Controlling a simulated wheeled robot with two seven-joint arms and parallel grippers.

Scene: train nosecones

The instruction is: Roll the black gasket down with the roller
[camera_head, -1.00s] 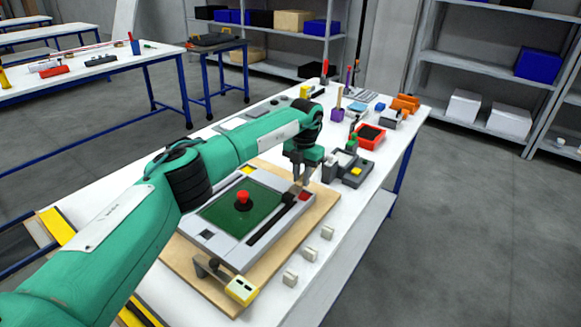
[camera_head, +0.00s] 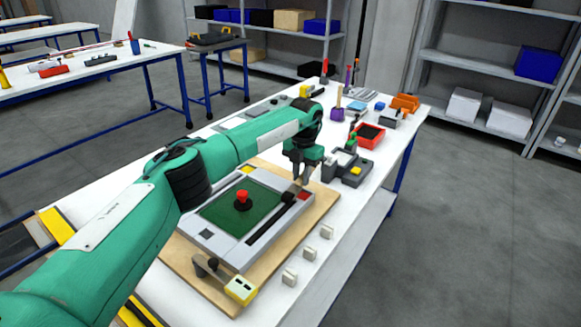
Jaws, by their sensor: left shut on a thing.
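The black gasket (camera_head: 263,226) is a narrow dark strip along the right side of a light grey panel (camera_head: 236,258) with a green face. My left gripper (camera_head: 301,186) points down over the panel's far right corner, at the far end of the gasket. It is shut on a small tool that I take to be the roller (camera_head: 288,198). Its dark end is at or just above the strip; contact is unclear. The fingers partly hide the tool. My right gripper is out of view.
A red knob (camera_head: 242,197) stands up from the green face. The panel lies on a wooden board (camera_head: 184,268) with a yellow clamp-like part (camera_head: 240,290) at the near corner. Several small grey blocks line the right. A red bin (camera_head: 369,136) is farther back.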

